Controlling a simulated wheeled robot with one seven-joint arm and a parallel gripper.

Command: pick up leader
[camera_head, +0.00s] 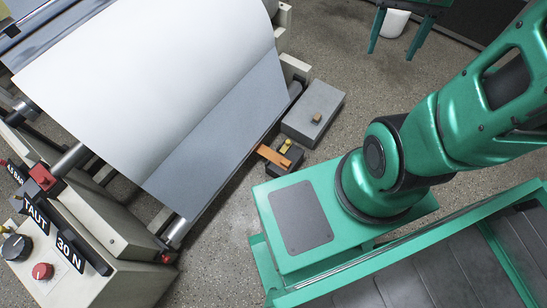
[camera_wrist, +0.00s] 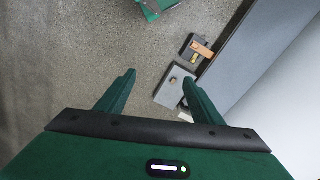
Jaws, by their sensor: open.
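Nothing in view is labelled as the leader. An orange strip (camera_head: 273,157) lies on a small dark block (camera_head: 287,163) beside the roller machine's lower edge, with a small yellow piece (camera_head: 286,146) by it. In the wrist view the orange strip (camera_wrist: 202,49), yellow piece (camera_wrist: 194,58) and dark block (camera_wrist: 186,44) show at the upper right. My gripper (camera_wrist: 158,79) is open and empty, its two green fingers wide apart above the floor. The strip is beyond the right fingertip, apart from it. The head view does not show the gripper.
The machine carries a wide white sheet (camera_head: 150,75) with a grey lower band (camera_head: 225,135). A white bucket (camera_head: 394,23) stands at the back. Speckled floor (camera_head: 215,245) is open.

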